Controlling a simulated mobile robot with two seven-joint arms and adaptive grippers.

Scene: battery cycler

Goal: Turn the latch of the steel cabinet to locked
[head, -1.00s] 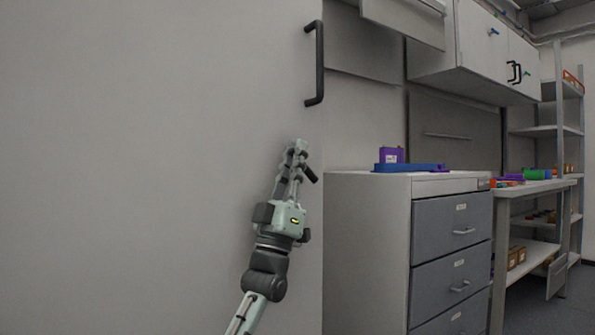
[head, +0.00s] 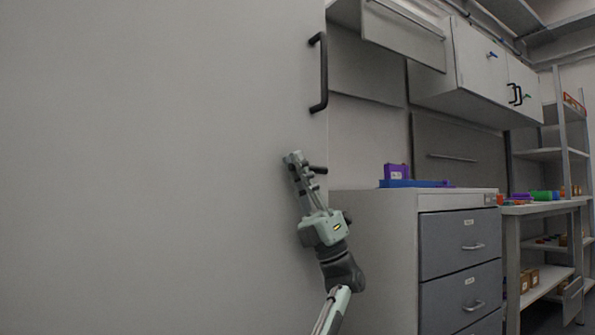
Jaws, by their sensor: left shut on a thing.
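The steel cabinet (head: 150,150) shows as a large plain grey door filling the left half of the head view. Its small black latch (head: 319,169) is near the door's right edge, below the black pull handle (head: 322,72). The latch's visible end points right, about level. My left gripper (head: 297,165) comes up from below and is shut on the latch, with its fingers covering the latch's left part. The fingertips lean to the upper left. My right gripper is out of view.
A grey drawer unit (head: 372,240) stands close to the right of my left arm, with a blue tray (head: 415,183) and a purple box (head: 396,171) on top. Wall cabinets (head: 480,65) hang above. A workbench (head: 545,208) and shelves (head: 565,155) are farther right.

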